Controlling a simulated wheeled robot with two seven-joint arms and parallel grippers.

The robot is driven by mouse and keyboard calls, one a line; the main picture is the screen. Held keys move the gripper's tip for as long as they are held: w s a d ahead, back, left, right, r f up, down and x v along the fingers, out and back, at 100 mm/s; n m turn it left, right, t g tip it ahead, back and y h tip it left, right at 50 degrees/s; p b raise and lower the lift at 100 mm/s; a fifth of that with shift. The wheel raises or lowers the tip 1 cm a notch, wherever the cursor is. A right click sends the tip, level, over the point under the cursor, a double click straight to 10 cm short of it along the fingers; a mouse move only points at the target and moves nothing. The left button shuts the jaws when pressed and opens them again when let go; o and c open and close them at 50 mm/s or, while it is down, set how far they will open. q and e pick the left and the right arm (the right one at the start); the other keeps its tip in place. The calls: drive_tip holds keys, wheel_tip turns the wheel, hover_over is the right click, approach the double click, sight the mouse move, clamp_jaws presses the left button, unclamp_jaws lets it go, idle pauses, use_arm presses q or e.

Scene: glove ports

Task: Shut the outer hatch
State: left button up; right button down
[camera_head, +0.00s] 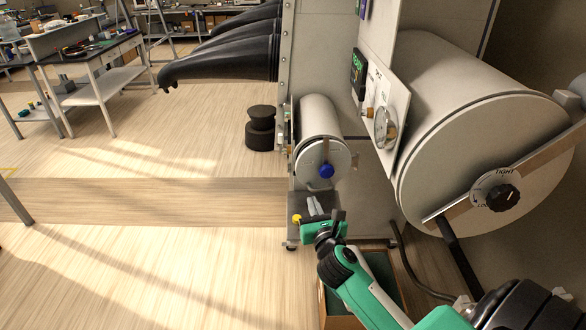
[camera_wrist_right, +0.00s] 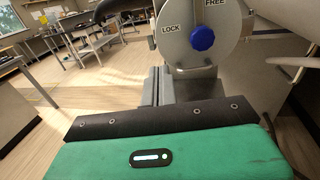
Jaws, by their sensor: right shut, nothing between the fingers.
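A small grey cylinder (camera_head: 318,115) juts from the cabinet, with a round hatch (camera_head: 322,158) across its end. The hatch carries a blue knob (camera_head: 326,171). In the right wrist view the knob (camera_wrist_right: 202,39) sits between the labels LOCK and FREE. I cannot tell whether this hatch is fully seated. A larger cylinder at right has a round door (camera_head: 480,165) with a crossbar and a black knob (camera_head: 503,195) marked TIGHT. My right gripper (camera_head: 312,204) is shut and empty, just below the small hatch; contact is unclear. My left gripper is not in view.
A panel with a round gauge (camera_head: 385,128) stands between the cylinders. Black gloves (camera_head: 225,55) stick out at upper left. An open box (camera_head: 338,300) is beneath my right arm. A black stool (camera_head: 260,128) stands behind. The wooden floor at left is clear.

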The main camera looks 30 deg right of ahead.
sight(299, 168)
drive_tip(key=p+x, duration=0.3)
drive_tip(key=x, duration=0.9)
drive_tip(key=shift+w+r, duration=0.1)
drive_tip(key=shift+w, duration=0.2)
drive_tip(key=shift+w+d+p, duration=0.2)
drive_tip(key=shift+w+p, duration=0.15)
drive_tip(key=shift+w, duration=0.15)
